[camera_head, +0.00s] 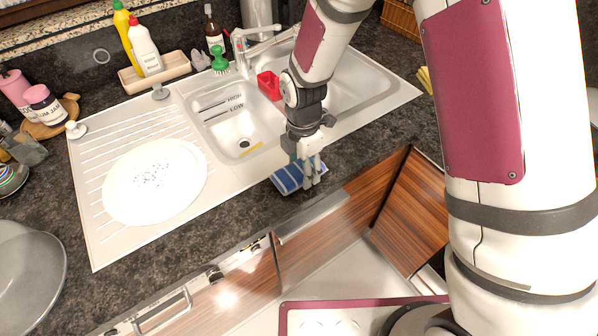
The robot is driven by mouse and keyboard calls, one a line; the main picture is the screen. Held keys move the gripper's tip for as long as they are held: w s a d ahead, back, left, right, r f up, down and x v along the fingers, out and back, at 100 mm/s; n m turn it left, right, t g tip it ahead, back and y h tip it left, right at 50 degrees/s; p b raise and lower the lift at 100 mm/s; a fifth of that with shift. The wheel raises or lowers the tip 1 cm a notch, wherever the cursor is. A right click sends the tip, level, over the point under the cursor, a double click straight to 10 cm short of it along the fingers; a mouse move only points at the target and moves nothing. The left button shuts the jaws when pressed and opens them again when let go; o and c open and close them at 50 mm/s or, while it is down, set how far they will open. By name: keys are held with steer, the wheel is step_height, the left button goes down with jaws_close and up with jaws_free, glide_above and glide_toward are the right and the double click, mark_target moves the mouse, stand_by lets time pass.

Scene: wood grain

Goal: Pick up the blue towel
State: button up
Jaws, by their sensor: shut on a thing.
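The blue towel (288,179), with pale stripes, is at the front edge of the dark counter, just in front of the sink. My gripper (312,176) points down at the towel's right end and is shut on it. The fingers hide part of the towel's right side. I cannot tell whether the towel is clear of the counter or still touching it.
A white plate (155,181) lies on the drainboard left of the sink basin (238,137). A red caddy (269,86) and the faucet (240,52) stand behind my gripper. An open wood-grain cabinet door (412,213) is below the counter, right of the towel.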

steer(key=shift+r, duration=0.1)
steer(key=shift+r, duration=0.45)
steer(key=shift+s+d+r+b, duration=0.1)
steer(key=shift+s+r+b, duration=0.1)
steer(key=shift+r, duration=0.45)
steer(key=shift+s+d+r+b, duration=0.1)
steer(key=shift+s+r+b, duration=0.1)
steer(key=shift+r, duration=0.4)
steer(key=s+d, duration=0.2)
steer(key=s, duration=0.5)
steer(key=s+d+r, duration=0.1)
steer(key=s+d, duration=0.1)
steer(key=s, duration=0.5)
steer(key=shift+s+d+r+p, duration=0.2)
steer(key=shift+s+d+p, duration=0.1)
steer(key=shift+p, duration=0.1)
